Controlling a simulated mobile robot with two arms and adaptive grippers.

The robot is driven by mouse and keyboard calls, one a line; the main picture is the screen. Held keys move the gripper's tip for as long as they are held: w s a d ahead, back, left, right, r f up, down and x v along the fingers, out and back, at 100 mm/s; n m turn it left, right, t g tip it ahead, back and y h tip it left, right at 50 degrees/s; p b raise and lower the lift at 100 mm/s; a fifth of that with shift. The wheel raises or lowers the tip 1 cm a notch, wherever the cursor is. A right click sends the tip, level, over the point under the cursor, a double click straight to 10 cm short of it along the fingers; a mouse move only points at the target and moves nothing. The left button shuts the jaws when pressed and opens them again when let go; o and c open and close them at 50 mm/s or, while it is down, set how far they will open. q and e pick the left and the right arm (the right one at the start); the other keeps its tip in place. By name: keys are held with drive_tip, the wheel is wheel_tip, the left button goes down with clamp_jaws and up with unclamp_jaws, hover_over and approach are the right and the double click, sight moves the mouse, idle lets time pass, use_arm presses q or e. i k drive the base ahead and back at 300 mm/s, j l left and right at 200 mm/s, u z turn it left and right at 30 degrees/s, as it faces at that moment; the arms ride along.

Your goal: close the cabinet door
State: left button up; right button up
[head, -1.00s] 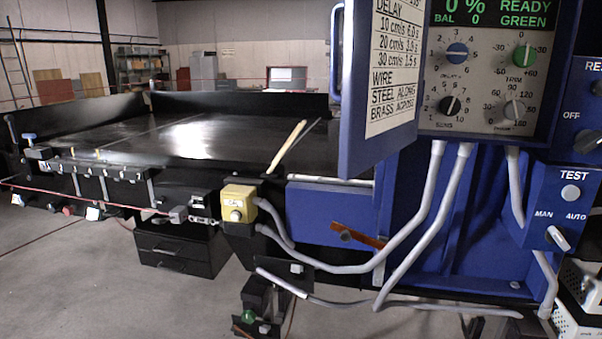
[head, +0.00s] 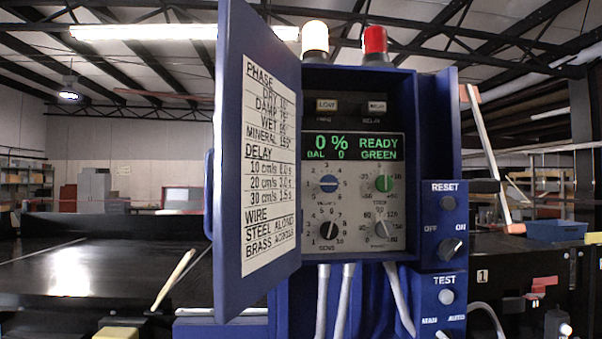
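The blue cabinet (head: 310,82) stands in the middle of the head view. Its door (head: 232,270) hangs open on the left side, swung out toward me, with a printed card (head: 270,165) on its inner face. A handle (head: 208,185) shows at the door's left edge. Inside are a control panel with several knobs and a green display (head: 355,146) reading 0 % READY GREEN. Neither of my grippers is in the view.
A white lamp (head: 315,38) and a red lamp (head: 375,40) stand on top of the cabinet. A reset and test switch box (head: 433,220) sits at its right. The black conveyor (head: 110,262) extends left. Grey cables (head: 345,300) hang below the cabinet.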

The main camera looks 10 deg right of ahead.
sight(253, 214)
drive_tip(key=i+j+z, duration=0.15)
drive_tip(key=z, duration=0.35)
drive_tip(key=i+j+z, duration=0.15)
drive_tip(key=j+z, duration=0.2)
drive_tip(key=z, duration=0.15)
drive_tip(key=j+z, duration=0.3)
drive_tip(key=z, duration=0.2)
drive_tip(key=i+j+z, duration=0.1)
drive_tip(key=j, duration=1.2)
drive_tip(key=i+z, duration=0.05)
drive_tip(key=i, duration=0.05)
